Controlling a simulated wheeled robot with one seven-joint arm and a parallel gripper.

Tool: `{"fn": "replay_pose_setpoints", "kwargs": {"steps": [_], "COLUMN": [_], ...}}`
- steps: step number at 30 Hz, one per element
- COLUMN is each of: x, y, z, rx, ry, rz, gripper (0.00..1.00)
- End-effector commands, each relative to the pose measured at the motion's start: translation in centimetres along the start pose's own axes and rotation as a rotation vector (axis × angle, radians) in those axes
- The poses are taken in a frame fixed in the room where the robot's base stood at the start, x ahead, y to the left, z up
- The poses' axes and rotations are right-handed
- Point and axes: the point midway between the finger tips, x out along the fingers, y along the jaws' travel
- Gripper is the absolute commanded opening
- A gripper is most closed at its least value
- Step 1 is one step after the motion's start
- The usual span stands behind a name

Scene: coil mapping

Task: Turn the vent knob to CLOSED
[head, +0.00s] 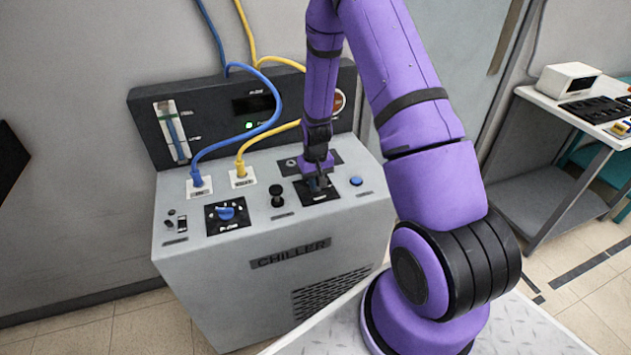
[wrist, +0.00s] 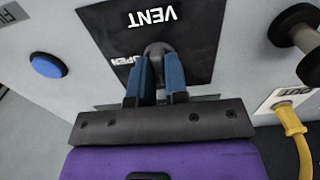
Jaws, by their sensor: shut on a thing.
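The vent plate (head: 325,196) is a black square on the chiller's top, to the right of its middle. It also shows in the wrist view (wrist: 200,40) with the words VENT and OPEN upside down. The vent knob (wrist: 157,50) is grey and rounded, in the middle of the plate. My gripper (head: 318,184) points down onto the plate and hides the knob in the head view. In the wrist view its two blue fingers (wrist: 157,68) stand on either side of the knob, shut on it. No CLOSED mark can be read; the fingers cover part of the plate.
The chiller (head: 215,265) also bears a black knob (head: 277,195), a blue button (head: 356,181), and a blue dial (head: 226,212). A blue hose (head: 240,137) and a yellow hose (head: 268,132) arch from its top, left of my arm. A side table (head: 545,135) stands at right.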

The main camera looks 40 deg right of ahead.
Motion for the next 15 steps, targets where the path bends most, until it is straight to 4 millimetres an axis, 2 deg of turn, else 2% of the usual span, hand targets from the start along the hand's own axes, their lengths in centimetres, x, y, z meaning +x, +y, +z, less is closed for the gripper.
{"fn": "replay_pose_setpoints", "kwargs": {"steps": [12,13,15], "x": [-0.03,-0.03,-0.03], "y": [-0.01,-0.01,-0.01], "z": [-0.05,-0.05,-0.04], "rx": [-0.009,-0.009,-0.009], "ry": [0.001,0.001,0.001], "rz": [0.000,0.000,0.000], "gripper": [0.00,0.21,0.37]}}
